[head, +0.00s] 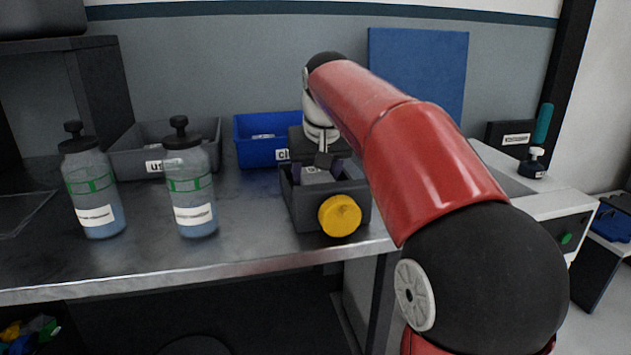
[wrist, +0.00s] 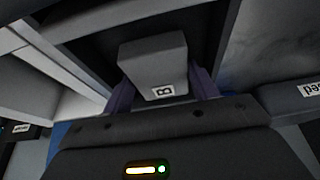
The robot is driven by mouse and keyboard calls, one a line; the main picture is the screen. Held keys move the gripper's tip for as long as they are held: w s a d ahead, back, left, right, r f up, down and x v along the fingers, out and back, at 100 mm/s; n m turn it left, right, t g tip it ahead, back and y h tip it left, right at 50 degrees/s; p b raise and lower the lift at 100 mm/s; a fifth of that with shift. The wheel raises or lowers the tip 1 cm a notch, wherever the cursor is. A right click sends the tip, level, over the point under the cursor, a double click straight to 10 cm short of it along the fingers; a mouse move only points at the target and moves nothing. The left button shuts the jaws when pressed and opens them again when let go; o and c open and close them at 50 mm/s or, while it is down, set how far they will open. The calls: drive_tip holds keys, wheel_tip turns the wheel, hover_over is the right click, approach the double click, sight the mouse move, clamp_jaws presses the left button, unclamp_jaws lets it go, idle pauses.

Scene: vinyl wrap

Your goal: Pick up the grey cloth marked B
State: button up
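The grey cloth marked B (wrist: 152,62) is a folded block with a white label, and it lies inside a dark grey box. It also shows in the head view (head: 315,176), partly hidden behind my gripper. My gripper (wrist: 163,92) points down into the box, with one purple finger on each side of the cloth. In the head view my gripper (head: 318,170) is over the box, with its fingers apart. The fingers are very close to the cloth's sides, and I cannot make out contact.
The dark grey box (head: 303,208) has a yellow knob (head: 340,215) at its front. A blue bin (head: 255,150) and a grey bin (head: 130,163) stand behind. Two spray-type bottles (head: 190,185) (head: 93,190) stand left on the metal table (head: 250,235).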

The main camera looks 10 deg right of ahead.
drive_tip(key=shift+c, duration=0.7)
drive_tip(key=shift+r, duration=0.1)
